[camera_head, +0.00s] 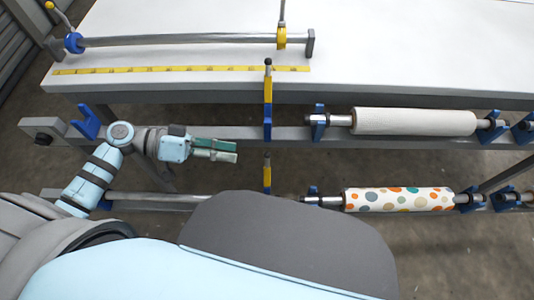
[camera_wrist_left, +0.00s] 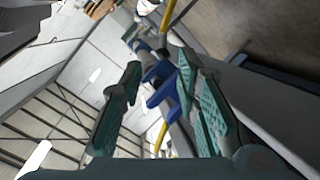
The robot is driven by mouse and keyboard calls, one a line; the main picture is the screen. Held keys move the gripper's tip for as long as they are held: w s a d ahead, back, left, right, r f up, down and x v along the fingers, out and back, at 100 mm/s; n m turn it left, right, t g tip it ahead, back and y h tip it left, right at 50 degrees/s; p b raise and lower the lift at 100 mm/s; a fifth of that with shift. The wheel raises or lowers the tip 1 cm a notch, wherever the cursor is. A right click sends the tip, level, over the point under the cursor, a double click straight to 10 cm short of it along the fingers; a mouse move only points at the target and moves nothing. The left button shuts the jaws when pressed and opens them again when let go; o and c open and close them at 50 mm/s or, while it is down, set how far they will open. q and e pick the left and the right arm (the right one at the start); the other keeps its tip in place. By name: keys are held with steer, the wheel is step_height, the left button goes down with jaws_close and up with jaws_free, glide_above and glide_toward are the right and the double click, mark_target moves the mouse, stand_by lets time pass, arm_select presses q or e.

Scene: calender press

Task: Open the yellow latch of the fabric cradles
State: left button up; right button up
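A yellow latch (camera_head: 268,90) with a dark knob stands upright on a blue cradle (camera_head: 267,123) at the upper rail. A second yellow latch (camera_head: 267,177) stands at the lower rail, its base partly hidden by my body. My left gripper (camera_head: 236,152) is left of the upper latch, apart from it, with its fingers pointing right. In the left wrist view, its teal fingers (camera_wrist_left: 165,85) are spread and empty. Blue cradle parts (camera_wrist_left: 162,92) and a thin yellow piece (camera_wrist_left: 161,137) show beyond and between them. My right gripper is not in view.
A white table (camera_head: 400,40) with a yellow ruler strip (camera_head: 180,70) and a metal bar (camera_head: 180,39) lies behind. A white roll (camera_head: 415,121) and a dotted fabric roll (camera_head: 400,199) sit in blue cradles at right. An open blue cradle (camera_head: 86,123) is at left.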

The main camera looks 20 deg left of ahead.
mark_target(265, 156)
arm_select(q)
steer(key=x, duration=0.5)
steer(key=shift+w+d, duration=0.1)
steer(key=shift+d, duration=0.1)
steer(key=x, duration=0.4)
steer(key=shift+w+d+f, duration=0.1)
steer(key=shift+w+f, duration=0.15)
steer(key=shift+w, duration=0.1)
steer(key=shift+d, duration=0.25)
steer(key=shift+s, duration=0.1)
steer(key=shift+f, duration=0.1)
jaws_close()
steer(key=shift+d, duration=0.1)
